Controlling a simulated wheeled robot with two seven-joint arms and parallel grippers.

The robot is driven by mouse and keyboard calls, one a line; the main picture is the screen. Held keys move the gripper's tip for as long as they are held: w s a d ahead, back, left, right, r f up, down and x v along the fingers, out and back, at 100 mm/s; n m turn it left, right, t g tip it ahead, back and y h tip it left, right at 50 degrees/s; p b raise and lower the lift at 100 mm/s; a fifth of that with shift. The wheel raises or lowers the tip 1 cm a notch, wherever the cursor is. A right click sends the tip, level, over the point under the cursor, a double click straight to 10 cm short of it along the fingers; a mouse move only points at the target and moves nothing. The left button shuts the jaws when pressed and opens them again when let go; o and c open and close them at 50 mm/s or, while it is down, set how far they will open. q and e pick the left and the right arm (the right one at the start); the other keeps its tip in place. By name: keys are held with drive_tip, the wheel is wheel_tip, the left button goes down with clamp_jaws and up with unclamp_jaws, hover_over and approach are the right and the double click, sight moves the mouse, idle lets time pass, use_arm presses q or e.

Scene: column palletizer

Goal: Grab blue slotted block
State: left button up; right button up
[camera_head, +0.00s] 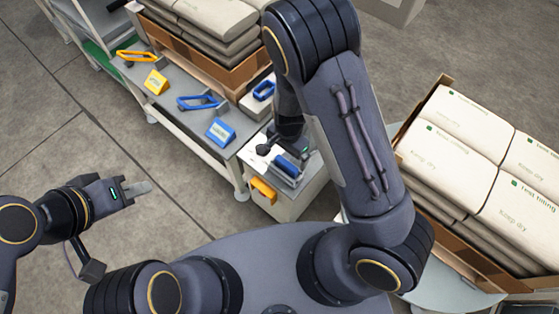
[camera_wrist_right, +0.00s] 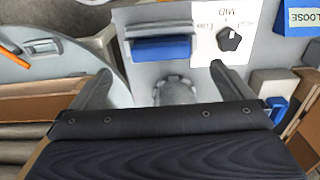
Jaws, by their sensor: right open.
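A blue block (camera_head: 287,165) lies on the top of a pale cabinet, partly hidden by my right arm. In the right wrist view a blue block (camera_wrist_right: 160,48) lies against a grey bar, between and beyond the fingertips. I cannot make out a slot in it. My right gripper (camera_wrist_right: 163,75) is open and empty, with its two fingers spread wide, short of the block. In the head view its fingers are largely hidden by the arm. My left gripper (camera_head: 138,188) is over the floor at the left, away from the cabinet; its finger gap is not clear.
A black knob (camera_wrist_right: 229,39) on a white dial plate marked MID stands right of the block. An orange block (camera_head: 263,190) is on the cabinet's front. A bench (camera_head: 180,122) holds blue and orange parts. Sacks fill a crate (camera_head: 440,222) at right. Floor at left is clear.

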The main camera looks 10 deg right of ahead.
sight(287, 163)
wheel_tip(287, 163, down, 8)
drive_tip(key=shift+w+r, duration=0.1)
drive_tip(key=shift+w, duration=0.05)
drive_tip(key=c, duration=1)
drive_tip(key=shift+r, duration=0.15)
